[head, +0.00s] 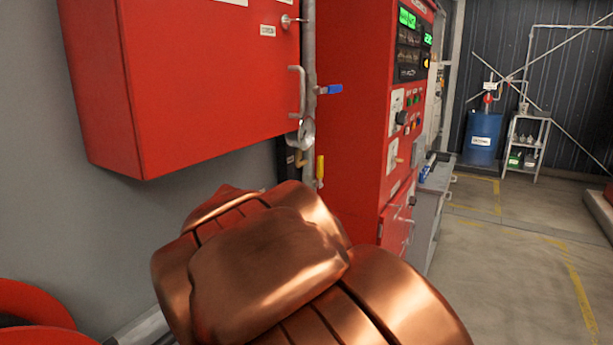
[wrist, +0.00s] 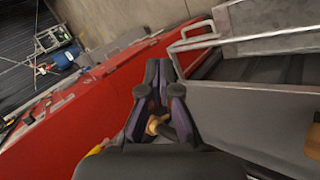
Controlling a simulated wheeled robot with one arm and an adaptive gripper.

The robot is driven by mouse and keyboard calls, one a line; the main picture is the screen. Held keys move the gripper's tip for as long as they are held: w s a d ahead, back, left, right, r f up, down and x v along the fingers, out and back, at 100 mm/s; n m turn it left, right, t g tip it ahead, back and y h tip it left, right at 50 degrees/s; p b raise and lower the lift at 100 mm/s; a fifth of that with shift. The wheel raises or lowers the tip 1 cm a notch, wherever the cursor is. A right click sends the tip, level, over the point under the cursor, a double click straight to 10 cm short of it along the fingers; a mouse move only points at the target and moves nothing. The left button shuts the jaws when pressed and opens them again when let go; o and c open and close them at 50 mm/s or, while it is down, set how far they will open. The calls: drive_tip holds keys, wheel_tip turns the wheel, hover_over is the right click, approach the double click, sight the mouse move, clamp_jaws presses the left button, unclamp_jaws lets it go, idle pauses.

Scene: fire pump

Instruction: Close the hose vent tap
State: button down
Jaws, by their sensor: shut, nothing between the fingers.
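Two lever taps show on the grey vertical pipe in the head view: one with a blue handle (head: 329,90) and, lower down, one with a yellow handle (head: 320,170). I cannot tell from a label which is the hose vent tap. In the wrist view my gripper (wrist: 160,65) is shut, its dark fingertips together and empty. A brass-coloured piece (wrist: 154,124) shows in the gap behind the fingertips, and a bit of yellow (wrist: 97,150) shows at lower left, partly hidden by the gripper. My copper-coloured arm hides the gripper in the head view.
A red wall cabinet (head: 205,80) hangs at left, beside the pipe (head: 309,60). A red control panel (head: 355,120) stands behind it. Free floor (head: 500,260) lies at right, with a blue drum (head: 482,138) and shelf rack (head: 526,145) at the back.

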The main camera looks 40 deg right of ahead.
sight(318, 165)
drive_tip(key=w+d+r+n+t+h+b, duration=0.2)
drive_tip(key=w+d+r+h, duration=0.4)
drive_tip(key=w+d+r, duration=0.4)
drive_tip(key=w+r+n+t+h, duration=0.1)
drive_tip(key=w, duration=0.5)
drive_tip(key=w+a+r+n+t+h, duration=0.1)
drive_tip(key=w+r+n+t+h, duration=0.1)
drive_tip(key=w, duration=0.5)
drive_tip(key=shift+a+r+n+t+b, duration=0.15)
drive_tip(key=shift+a+n+t+b, duration=0.15)
drive_tip(key=shift+b, duration=0.1)
drive_tip(key=shift+w+d, duration=0.1)
drive_tip(key=shift+d, duration=0.05)
drive_tip(key=p+x, duration=0.3)
drive_tip(key=x, duration=1.1)
drive_tip(key=shift+r+p, duration=0.1)
drive_tip(key=shift+p, duration=0.35)
